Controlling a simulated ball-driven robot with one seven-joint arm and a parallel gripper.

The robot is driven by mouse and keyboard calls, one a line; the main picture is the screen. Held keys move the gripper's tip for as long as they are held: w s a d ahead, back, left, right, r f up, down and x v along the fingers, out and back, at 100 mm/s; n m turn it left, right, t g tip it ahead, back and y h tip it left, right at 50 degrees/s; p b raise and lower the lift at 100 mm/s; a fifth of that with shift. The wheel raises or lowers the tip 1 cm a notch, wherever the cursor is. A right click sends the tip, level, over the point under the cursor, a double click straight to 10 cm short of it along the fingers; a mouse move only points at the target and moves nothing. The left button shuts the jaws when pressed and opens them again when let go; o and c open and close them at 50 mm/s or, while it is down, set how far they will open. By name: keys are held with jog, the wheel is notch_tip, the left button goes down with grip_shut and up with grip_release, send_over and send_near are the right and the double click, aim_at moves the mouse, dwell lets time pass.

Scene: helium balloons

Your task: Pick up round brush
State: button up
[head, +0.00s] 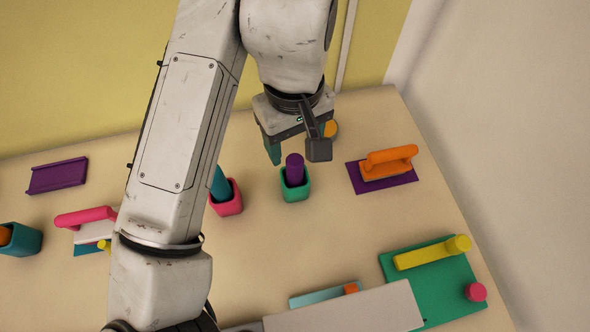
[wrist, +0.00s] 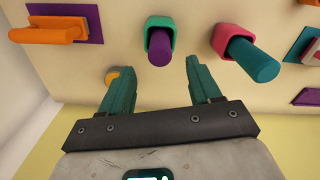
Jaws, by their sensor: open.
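No thing here is plainly recognisable as the round brush. A round orange piece (head: 331,129) lies behind my gripper (head: 296,148), partly hidden by it; the piece also shows beside the left finger in the wrist view (wrist: 113,73). A purple cylinder (head: 294,168) stands upright in a green cup (head: 296,192), just below my gripper in the head view. In the wrist view the purple cylinder (wrist: 160,46) appears beyond and between the fingertips of my gripper (wrist: 157,66). The teal fingers are apart with nothing between them.
A teal cylinder (head: 220,185) stands in a pink cup (head: 226,203) to the left. An orange-handled tool (head: 389,160) on a purple plate (head: 406,179) lies right. A green board (head: 437,287) with a yellow-handled piece (head: 432,252) is lower right. Table between is clear.

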aim_at(295, 160)
notch_tip(295, 160, down, 3)
jog(key=shift+r, duration=0.1)
jog(key=shift+s+f+p, duration=0.15)
jog(key=shift+f+p, duration=0.3)
jog(key=shift+f, duration=2.2)
jog(key=shift+c, duration=0.2)
jog(key=c, duration=1.1)
notch_tip(295, 160, up, 10)
